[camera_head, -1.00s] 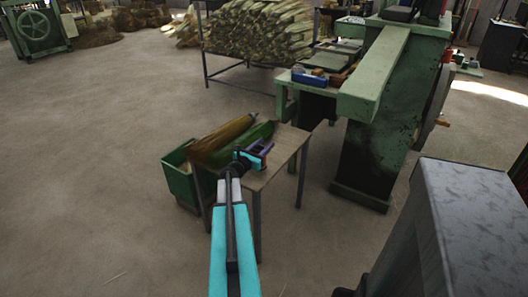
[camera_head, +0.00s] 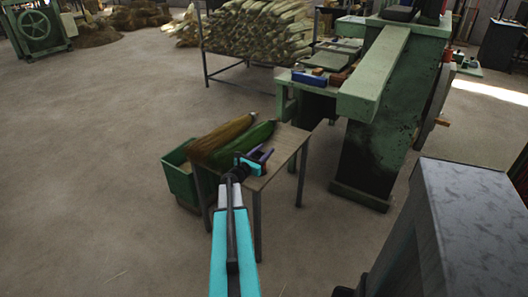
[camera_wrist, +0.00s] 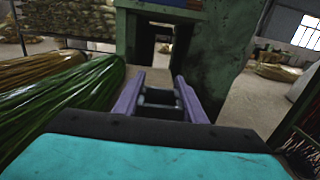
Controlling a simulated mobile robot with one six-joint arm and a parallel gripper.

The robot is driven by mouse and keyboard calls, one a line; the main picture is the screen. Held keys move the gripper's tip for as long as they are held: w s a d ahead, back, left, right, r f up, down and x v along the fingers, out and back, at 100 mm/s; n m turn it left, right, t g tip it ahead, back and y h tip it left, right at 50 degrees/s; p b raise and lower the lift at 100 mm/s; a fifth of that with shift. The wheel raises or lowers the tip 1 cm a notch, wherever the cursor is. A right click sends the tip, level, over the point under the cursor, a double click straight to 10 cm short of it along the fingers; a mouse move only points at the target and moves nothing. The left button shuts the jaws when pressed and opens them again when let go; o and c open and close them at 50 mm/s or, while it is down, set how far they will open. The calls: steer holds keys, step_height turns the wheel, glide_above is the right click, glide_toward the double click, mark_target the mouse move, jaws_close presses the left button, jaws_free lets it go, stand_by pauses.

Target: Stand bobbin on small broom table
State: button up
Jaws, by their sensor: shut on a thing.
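The small broom table (camera_head: 284,160) stands in the middle of the head view, with brooms lying along its left side. My gripper (camera_head: 264,154) is over the right part of its top, beside the green broom. In the wrist view, the purple fingers of my gripper (camera_wrist: 159,88) are shut on a small dark bobbin (camera_wrist: 160,97). The fingers hide part of the bobbin, and in the head view it is too small to make out. I cannot tell whether it touches the tabletop.
A green broom (camera_head: 250,137) and a brown broom (camera_head: 222,135) lie left of my gripper. A green bin (camera_head: 178,180) stands left of the table. A green machine (camera_head: 370,130) stands to the right, with a blue box (camera_head: 308,78) on its bench. Bare tabletop shows at the right.

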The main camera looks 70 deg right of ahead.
steer(key=shift+f, duration=0.15)
steer(key=o, duration=1.1)
steer(key=shift+r, duration=0.25)
steer(key=b+v, duration=0.1)
steer(key=v, duration=1.1)
steer(key=shift+f, duration=0.1)
